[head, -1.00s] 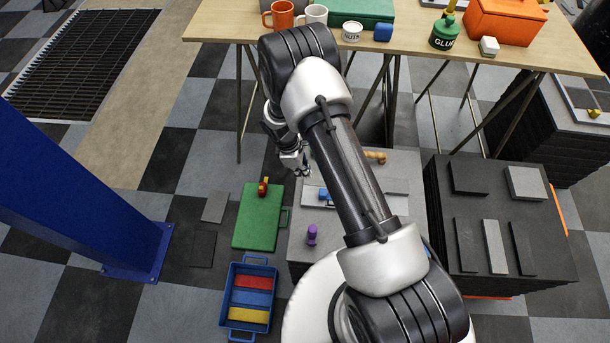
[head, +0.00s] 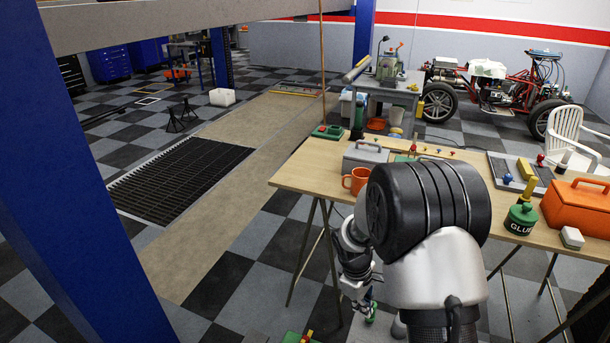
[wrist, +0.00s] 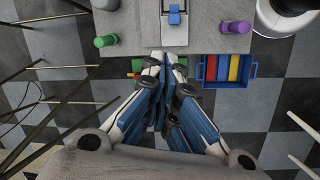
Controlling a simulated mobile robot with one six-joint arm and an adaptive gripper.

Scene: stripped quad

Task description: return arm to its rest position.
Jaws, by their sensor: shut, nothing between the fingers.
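My arm rises from the bottom right of the head view, with its dark elbow (head: 430,205) in front of the workbench. Past the elbow it bends down to my gripper (head: 366,304), which hangs left of the elbow, below the bench top. In the wrist view my gripper (wrist: 160,85) has its blue-and-white fingers together, with nothing between them. It is just off the edge of a grey stand (wrist: 135,15), which carries a green peg (wrist: 104,41), a purple peg (wrist: 236,27) and a blue piece (wrist: 174,15).
The workbench (head: 290,175) holds an orange mug (head: 355,180), a green glue pot (head: 521,218) and an orange toolbox (head: 578,208). A blue pillar (head: 60,190) stands at the left. A blue tray (wrist: 254,70) with coloured bars lies right of the gripper. Checkered floor is open at left.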

